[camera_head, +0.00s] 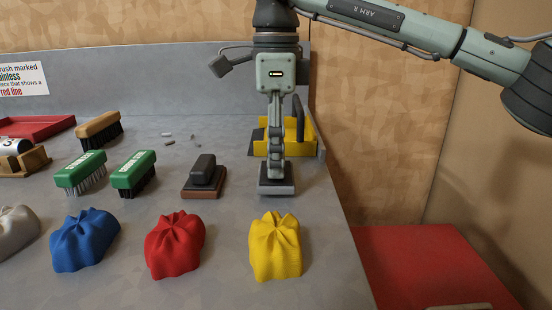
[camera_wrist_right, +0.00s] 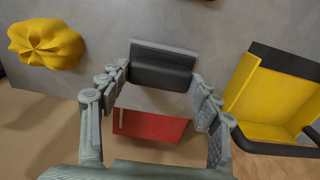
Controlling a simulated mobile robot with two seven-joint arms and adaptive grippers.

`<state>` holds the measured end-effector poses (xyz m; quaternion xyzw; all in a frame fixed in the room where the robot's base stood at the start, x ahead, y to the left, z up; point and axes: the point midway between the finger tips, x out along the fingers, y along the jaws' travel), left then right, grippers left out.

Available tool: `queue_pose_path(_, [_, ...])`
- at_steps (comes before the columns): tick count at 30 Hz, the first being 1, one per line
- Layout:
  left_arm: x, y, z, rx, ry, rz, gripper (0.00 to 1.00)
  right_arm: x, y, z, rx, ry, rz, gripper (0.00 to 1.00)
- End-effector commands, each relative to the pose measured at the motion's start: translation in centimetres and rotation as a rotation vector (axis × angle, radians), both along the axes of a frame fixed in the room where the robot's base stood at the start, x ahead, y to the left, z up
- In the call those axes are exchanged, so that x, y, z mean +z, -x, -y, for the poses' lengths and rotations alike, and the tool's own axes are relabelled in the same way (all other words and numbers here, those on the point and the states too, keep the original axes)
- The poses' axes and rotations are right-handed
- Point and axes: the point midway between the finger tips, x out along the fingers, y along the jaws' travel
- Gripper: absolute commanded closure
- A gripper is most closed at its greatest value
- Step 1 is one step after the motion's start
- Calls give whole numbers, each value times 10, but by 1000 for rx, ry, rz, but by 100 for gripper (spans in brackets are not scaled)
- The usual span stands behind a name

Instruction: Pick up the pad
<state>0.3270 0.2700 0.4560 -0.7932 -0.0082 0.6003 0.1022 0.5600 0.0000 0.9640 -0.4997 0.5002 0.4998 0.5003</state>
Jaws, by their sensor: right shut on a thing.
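The pad (camera_head: 276,189), a grey block with a dark top, is at the right part of the grey bench. My right gripper (camera_head: 276,170) comes straight down from above and is shut on the pad. In the right wrist view the pad (camera_wrist_right: 163,68) spans between the two fingertips, its dark side facing the camera. The pad looks level, at or just above the bench top; I cannot tell whether it touches. My left gripper is not in view.
A yellow tray (camera_head: 304,138) stands just behind the pad. A black-handled brown block (camera_head: 204,180) and green brushes (camera_head: 133,174) lie to the left. A yellow cloth bundle (camera_head: 275,247) and a red one (camera_head: 174,244) are in front. The bench's right edge is close.

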Motion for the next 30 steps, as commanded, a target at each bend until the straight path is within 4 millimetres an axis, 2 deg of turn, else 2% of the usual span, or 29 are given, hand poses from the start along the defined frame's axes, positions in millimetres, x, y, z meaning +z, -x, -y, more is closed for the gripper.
queue_pose_path(6, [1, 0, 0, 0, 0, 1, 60, 34, 0, -1, 1, -2, 2, 67])
queue_pose_path(10, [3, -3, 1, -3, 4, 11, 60, 51, -5, -30, 3, 0, 0, 67])
queue_pose_path(12, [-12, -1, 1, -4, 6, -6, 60, 62, -8, -47, 3, 1, 1, 67])
queue_pose_path(18, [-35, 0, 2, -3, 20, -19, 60, 87, -17, -87, 1, 0, 0, 67])
queue_pose_path(24, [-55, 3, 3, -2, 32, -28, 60, 100, -22, -108, 1, 0, 0, 67])
queue_pose_path(30, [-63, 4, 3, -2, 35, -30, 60, 102, -24, -114, 2, 0, 0, 67])
